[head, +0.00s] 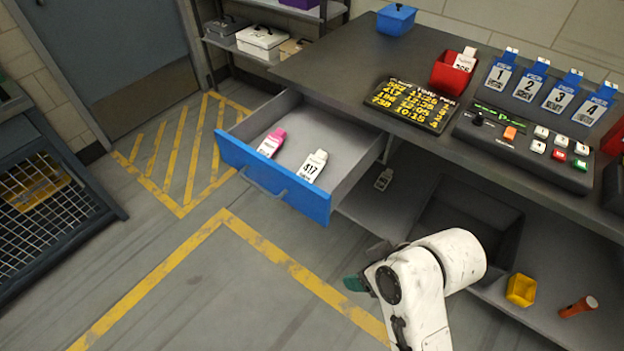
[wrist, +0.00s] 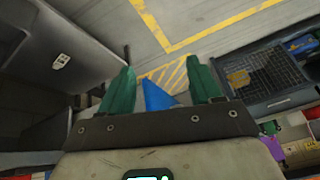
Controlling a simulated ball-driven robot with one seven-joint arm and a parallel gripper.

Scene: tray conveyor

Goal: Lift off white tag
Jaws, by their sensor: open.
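A white tag (head: 314,168) marked 417 lies in the open blue-fronted drawer (head: 270,184), toward its front right. A pink-topped tag (head: 271,142) lies to its left, apart from it. My gripper (head: 355,284) is outside and below the drawer, in front of the counter, its green fingers partly hidden by my arm. In the wrist view my gripper (wrist: 162,78) has its two green fingers spread with nothing held. A blue surface, probably the drawer front, shows between and beyond them. I cannot make out the white tag from the drawer there.
A yellow bin (head: 521,290) and an orange torch (head: 579,307) are at lower right. The counter holds a red bin (head: 452,74), a number board (head: 413,105) and a button panel (head: 522,145).

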